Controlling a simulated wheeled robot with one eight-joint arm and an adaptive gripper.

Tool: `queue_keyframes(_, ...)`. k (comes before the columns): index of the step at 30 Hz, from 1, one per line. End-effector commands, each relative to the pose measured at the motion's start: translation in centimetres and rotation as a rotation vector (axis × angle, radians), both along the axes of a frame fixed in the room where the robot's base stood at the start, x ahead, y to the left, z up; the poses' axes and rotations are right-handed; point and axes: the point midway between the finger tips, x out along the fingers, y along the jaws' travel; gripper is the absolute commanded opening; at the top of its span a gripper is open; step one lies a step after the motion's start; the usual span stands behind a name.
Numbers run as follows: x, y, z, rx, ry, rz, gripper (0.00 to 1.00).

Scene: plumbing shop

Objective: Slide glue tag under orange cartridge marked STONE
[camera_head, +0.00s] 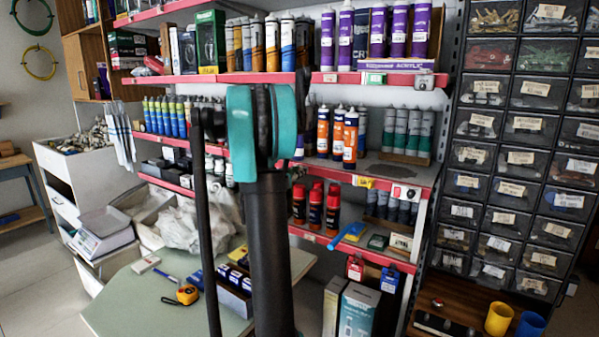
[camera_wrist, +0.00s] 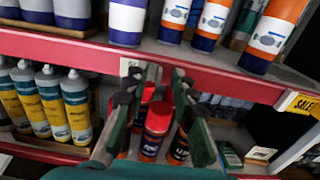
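Orange cartridges with white labels and blue lower ends stand on the middle shelf in the head view (camera_head: 350,140) and at the top of the wrist view (camera_wrist: 270,35). I cannot read STONE on any of them. A small whitish piece (camera_wrist: 128,66) shows on the red shelf edge beside my left fingertip; I cannot tell whether it is the glue tag. My gripper (camera_wrist: 166,76) is open, its two dark fingers apart and pointing at the red shelf edge below the cartridges. Nothing visible is held between them. My arm hides the gripper in the head view.
A yellow SALE tag (camera_wrist: 302,104) sits on the shelf edge at right. Red-capped cans (camera_wrist: 155,130) stand on the shelf below, beyond the fingers. Yellow-labelled cartridges (camera_wrist: 78,108) stand at left. A green table (camera_head: 125,300) and a drawer cabinet (camera_head: 525,130) flank my arm.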

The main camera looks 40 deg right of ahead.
Motion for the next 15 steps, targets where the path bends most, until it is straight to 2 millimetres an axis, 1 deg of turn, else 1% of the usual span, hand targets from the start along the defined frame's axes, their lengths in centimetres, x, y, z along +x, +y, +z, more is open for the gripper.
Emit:
queue_keyframes(4,0.28,-0.78,-0.01,0.000,0.000,-0.001,0.26)
queue_keyframes(12,0.32,-0.86,0.00,0.000,0.000,-0.001,0.26)
queue_keyframes(13,0.33,-0.85,0.00,0.000,0.000,-0.001,0.23)
queue_keyframes(15,0.33,-0.85,0.00,0.000,0.000,-0.001,0.15)
